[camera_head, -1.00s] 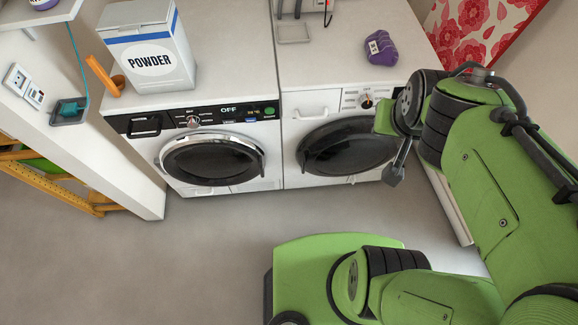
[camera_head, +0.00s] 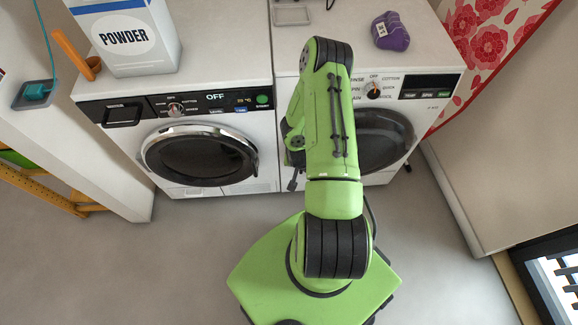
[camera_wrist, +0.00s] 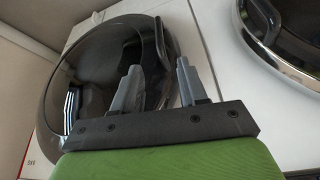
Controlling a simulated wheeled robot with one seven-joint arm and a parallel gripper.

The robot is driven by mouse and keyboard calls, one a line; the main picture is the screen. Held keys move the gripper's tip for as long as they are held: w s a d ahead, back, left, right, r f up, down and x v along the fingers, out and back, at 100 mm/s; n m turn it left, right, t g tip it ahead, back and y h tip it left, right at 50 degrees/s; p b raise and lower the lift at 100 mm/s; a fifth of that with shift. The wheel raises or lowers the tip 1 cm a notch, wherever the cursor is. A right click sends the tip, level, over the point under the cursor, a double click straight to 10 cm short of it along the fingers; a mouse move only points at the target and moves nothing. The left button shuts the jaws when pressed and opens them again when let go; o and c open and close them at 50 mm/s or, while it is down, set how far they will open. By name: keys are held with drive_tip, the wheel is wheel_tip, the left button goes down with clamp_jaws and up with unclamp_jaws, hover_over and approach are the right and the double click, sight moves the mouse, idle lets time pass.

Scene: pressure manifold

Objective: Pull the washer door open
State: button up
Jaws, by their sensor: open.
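Two front-loading machines stand side by side. The right one has a dark round door (camera_head: 383,140), partly hidden by my arm and looking shut. In the wrist view this door (camera_wrist: 95,75) fills the left, with a dark handle (camera_wrist: 160,38) on its rim. My gripper (camera_wrist: 160,85) is open and empty, its two grey fingers pointing at the machine front near that handle, apparently short of it. In the head view my gripper (camera_head: 293,182) is mostly hidden behind my arm. The left machine's chrome-ringed door (camera_head: 200,156) is shut; its rim (camera_wrist: 265,45) shows at the wrist view's right.
A powder box (camera_head: 125,40) stands on the left machine (camera_head: 225,45), and a purple item (camera_head: 391,33) on the right one. A white wall panel (camera_head: 110,150) and an orange rack (camera_head: 45,190) are at left. A low white ledge (camera_head: 455,205) runs at right. The floor in front is open.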

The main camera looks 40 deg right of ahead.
drive_tip(key=b+x, duration=0.5)
drive_tip(key=x, duration=1)
drive_tip(key=shift+s+f+b, duration=0.1)
drive_tip(key=shift+b, duration=0.25)
clamp_jaws()
